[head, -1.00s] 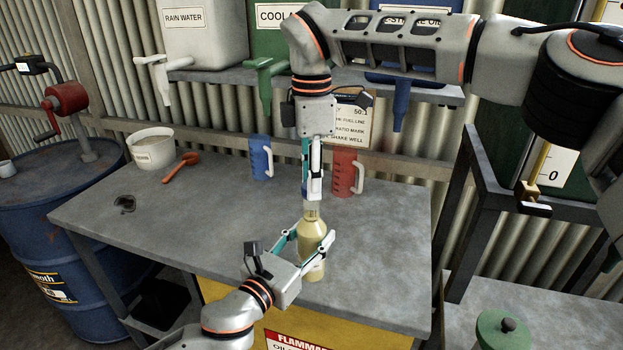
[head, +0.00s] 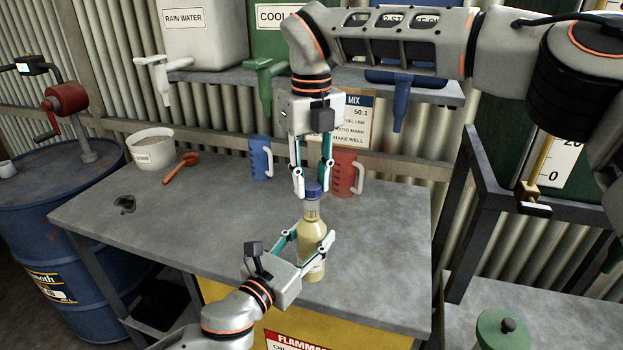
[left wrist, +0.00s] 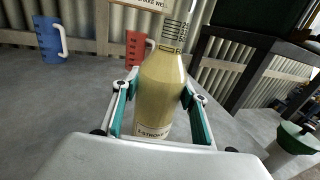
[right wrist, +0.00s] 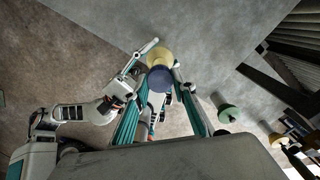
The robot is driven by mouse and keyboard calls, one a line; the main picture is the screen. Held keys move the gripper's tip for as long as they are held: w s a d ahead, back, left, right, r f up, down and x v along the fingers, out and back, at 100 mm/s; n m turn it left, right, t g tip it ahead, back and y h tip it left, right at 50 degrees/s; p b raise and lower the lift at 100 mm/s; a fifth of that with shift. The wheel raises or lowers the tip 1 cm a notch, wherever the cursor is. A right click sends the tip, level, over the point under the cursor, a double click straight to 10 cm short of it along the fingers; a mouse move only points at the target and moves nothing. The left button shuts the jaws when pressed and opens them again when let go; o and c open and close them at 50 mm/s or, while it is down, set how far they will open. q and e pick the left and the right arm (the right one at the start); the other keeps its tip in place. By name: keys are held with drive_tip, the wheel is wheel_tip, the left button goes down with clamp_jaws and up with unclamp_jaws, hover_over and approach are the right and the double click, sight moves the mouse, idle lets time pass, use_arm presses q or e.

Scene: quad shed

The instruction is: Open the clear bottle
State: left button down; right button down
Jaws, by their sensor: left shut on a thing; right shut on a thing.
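The clear bottle (head: 311,236) holds yellowish liquid and stands upright near the table's front edge. It also shows in the left wrist view (left wrist: 160,88). My left gripper (head: 308,241) is shut around its body, one finger on each side. The blue cap (head: 313,189) sits at the top of the neck; whether it is loose I cannot tell. My right gripper (head: 312,194) points straight down from above and is shut on the cap, a finger on each side. The right wrist view looks down on the cap (right wrist: 160,78) between the fingers.
A blue jug (head: 260,158) and a red jug (head: 343,172) stand behind the bottle on the grey table (head: 215,235). A white bucket (head: 151,149) and a red scoop (head: 181,168) lie further left. Taps hang from the shelf above. The table's middle left is clear.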

sight(312, 185)
drive_tip(key=n, duration=1.3)
drive_tip(key=shift+n, duration=0.4)
drive_tip(key=shift+r, duration=0.3)
drive_tip(key=shift+r, duration=0.85)
drive_tip(key=shift+r, duration=2)
use_arm(q)
drive_tip(key=c, duration=1.1)
unclamp_jaws()
